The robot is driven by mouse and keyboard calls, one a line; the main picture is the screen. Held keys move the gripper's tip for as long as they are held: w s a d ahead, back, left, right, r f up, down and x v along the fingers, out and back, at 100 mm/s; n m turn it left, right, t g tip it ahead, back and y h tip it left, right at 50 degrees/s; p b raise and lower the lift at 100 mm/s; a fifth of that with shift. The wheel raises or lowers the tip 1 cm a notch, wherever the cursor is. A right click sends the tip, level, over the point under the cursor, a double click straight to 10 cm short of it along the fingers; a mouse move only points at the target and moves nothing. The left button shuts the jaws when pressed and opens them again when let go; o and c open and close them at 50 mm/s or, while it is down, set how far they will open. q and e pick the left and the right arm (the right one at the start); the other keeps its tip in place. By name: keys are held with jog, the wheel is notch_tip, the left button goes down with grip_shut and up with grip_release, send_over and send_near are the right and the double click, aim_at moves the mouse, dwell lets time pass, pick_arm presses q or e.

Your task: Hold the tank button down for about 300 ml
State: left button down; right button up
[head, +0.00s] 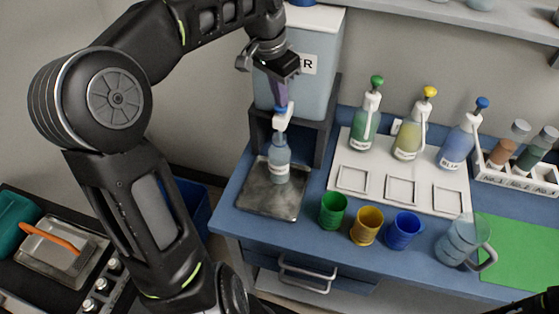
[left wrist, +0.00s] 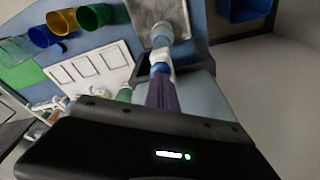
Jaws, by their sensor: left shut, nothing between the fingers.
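The water tank (head: 325,80) stands at the back left of the blue counter, its label partly covered by my arm. Its white tap (head: 283,122) has a blue button (head: 281,109) on top. My left gripper (head: 281,102) is shut and empty, pointing down with its fingertips at the button; whether the button is pressed in cannot be told. The left wrist view also shows the purple fingers (left wrist: 160,82) at the blue button (left wrist: 160,68). A clear bluish bottle (head: 279,160) stands upright under the tap on a metal tray (head: 256,198). Its water level is unclear.
Green (head: 333,211), yellow (head: 367,226) and blue (head: 403,231) cups stand along the front. Behind them a white board (head: 345,160) bears green, yellow and blue-topped dispenser bottles. A clear jug (head: 462,241) stands right, by a green mat (head: 520,255) and a vial rack (head: 515,175).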

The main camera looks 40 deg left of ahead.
dwell(0.3)
pick_arm(q)
notch_tip(320, 180, up, 7)
jog(key=p, duration=0.6)
jog(key=shift+d, duration=0.1)
dwell(0.9)
notch_tip(320, 180, up, 2)
jog(key=shift+r+p, duration=0.1)
jog(key=shift+p, duration=0.2)
dwell(0.5)
